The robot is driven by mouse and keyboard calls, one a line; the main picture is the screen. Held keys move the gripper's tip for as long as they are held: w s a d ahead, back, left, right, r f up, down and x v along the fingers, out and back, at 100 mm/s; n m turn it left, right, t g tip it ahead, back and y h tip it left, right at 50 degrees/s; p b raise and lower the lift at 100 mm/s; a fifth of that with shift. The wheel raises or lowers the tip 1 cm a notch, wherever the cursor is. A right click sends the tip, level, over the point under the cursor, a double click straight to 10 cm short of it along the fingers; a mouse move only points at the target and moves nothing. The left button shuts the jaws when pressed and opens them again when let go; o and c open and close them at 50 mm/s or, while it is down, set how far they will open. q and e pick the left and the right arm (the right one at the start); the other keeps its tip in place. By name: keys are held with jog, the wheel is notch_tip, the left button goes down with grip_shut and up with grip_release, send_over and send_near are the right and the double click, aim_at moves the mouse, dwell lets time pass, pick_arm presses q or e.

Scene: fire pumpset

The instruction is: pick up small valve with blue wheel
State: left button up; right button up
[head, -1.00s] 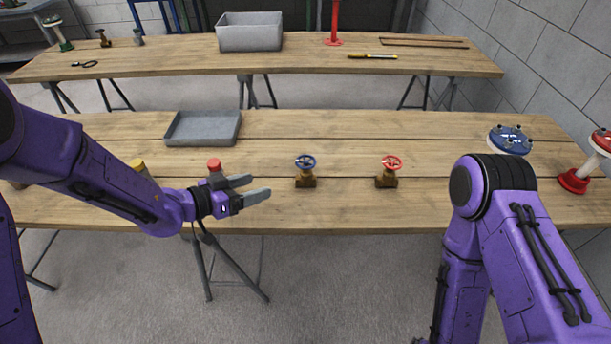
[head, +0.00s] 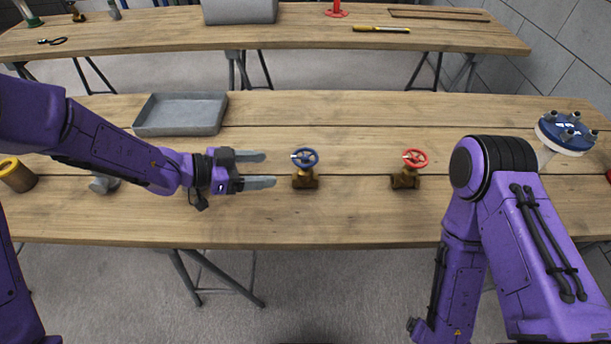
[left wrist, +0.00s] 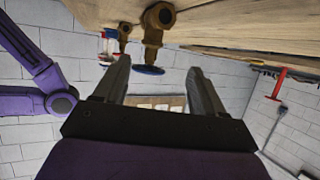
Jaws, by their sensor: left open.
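The small valve with the blue wheel (head: 305,181) stands upright on the near wooden table in the head view, its brass body under the wheel. My left gripper (head: 268,169) is open and empty, fingers pointing right at the valve. A short gap separates the fingertips from it. In the left wrist view, which is upside down, the valve (left wrist: 154,32) hangs ahead, with its blue wheel in line with the gap between my open fingers (left wrist: 158,68). My right gripper is out of view; only my right arm shows.
A similar valve with a red wheel (head: 406,178) stands farther right on the near table. A grey tray (head: 180,130) lies behind my left arm. A blue flanged part (head: 566,134) is at the right. The table between the two valves is clear.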

aim_at(299, 173)
pick_arm(q)
jog(key=x, duration=0.6)
jog(key=s+p+x, duration=0.1)
jog(key=x, duration=0.2)
jog(key=shift+d+f, duration=0.25)
jog(key=shift+d, duration=0.15)
grip_shut()
